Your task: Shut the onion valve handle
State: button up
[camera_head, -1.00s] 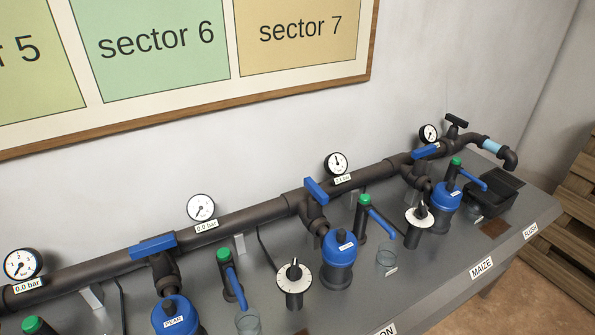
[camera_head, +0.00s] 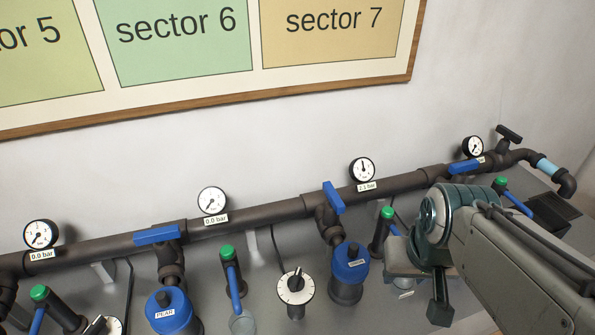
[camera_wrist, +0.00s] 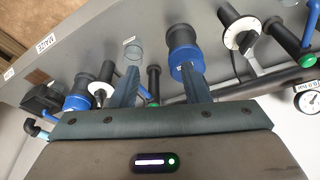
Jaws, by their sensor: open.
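The onion valve handle (camera_head: 333,197) is a blue lever on the dark pipe in the head view. It lies at an angle across the pipe, above a blue-topped filter (camera_head: 350,262) whose small label I cannot read clearly. In the wrist view my gripper (camera_wrist: 159,80) is open and empty, its two fingers apart over the bench. The right finger overlaps the blue filter top (camera_wrist: 183,45). The handle is not clearly visible there. In the head view my arm comes in from the right, its end right of the filter; my fingertips are hidden there.
Another blue handle (camera_head: 157,234) lies along the pipe at left, and one (camera_head: 465,167) is at right. Green-capped taps (camera_head: 387,213), a white dial (camera_head: 295,287) and pressure gauges (camera_head: 362,170) crowd the bench. The wall above the pipe is clear below the sector board.

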jog(key=w+a+r+n, duration=0.1)
jog(key=w+a+r, duration=0.1)
jog(key=w, duration=0.4)
jog(key=w+a+r+n, duration=0.1)
jog(key=w+r, duration=0.1)
jog(key=w, duration=0.4)
jog(key=n+t+y+b, duration=0.1)
jog(key=n+y, duration=0.1)
send_near(334, 194)
jog(key=x, duration=0.9)
jog(key=shift+p, duration=0.3)
grip_shut()
